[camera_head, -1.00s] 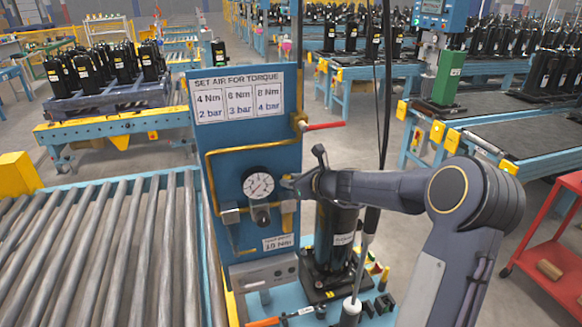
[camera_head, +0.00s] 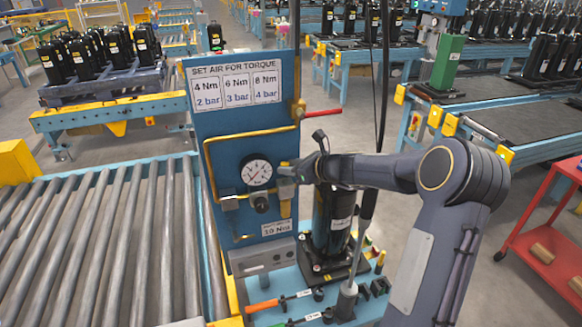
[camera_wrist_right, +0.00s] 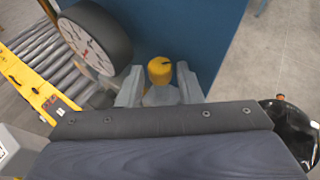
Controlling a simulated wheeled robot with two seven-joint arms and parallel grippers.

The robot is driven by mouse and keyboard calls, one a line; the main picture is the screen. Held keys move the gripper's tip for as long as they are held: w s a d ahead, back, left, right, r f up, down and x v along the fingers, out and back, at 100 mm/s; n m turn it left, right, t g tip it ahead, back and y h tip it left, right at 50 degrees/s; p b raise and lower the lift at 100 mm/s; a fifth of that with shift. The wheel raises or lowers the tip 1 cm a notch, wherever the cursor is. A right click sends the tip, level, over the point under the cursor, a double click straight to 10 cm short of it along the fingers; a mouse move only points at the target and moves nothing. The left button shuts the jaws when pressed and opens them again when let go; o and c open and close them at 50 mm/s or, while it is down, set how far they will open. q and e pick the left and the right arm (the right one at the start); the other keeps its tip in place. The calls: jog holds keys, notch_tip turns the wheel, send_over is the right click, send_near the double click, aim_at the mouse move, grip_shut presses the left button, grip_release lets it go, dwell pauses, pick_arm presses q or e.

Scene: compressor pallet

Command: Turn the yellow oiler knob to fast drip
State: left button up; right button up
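The yellow oiler knob (camera_wrist_right: 160,70) shows in the right wrist view, with a dark mark on its top. It sits between the two grey fingers of my right gripper (camera_wrist_right: 159,86). The fingers stand apart on either side, with visible gaps to the knob. In the head view my right gripper (camera_head: 288,173) is at the blue panel (camera_head: 235,125), just right of the round gauge (camera_head: 256,170). It largely hides the knob there; the yellowish oiler body (camera_head: 286,207) shows below it. My left gripper is not in view.
A red-handled valve (camera_head: 315,113) sticks out from the panel above my right gripper. A black compressor (camera_head: 332,222) stands close by on the light blue bench, with dark cables hanging beside it. A roller conveyor (camera_head: 95,250) lies left; a red cart (camera_head: 550,225) stands right.

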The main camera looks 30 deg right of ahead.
jog(key=b+v, duration=0.1)
jog(key=v, duration=0.6)
jog(key=shift+s+d+b, duration=0.15)
jog(key=shift+s+b, duration=0.2)
jog(key=shift+b, duration=0.05)
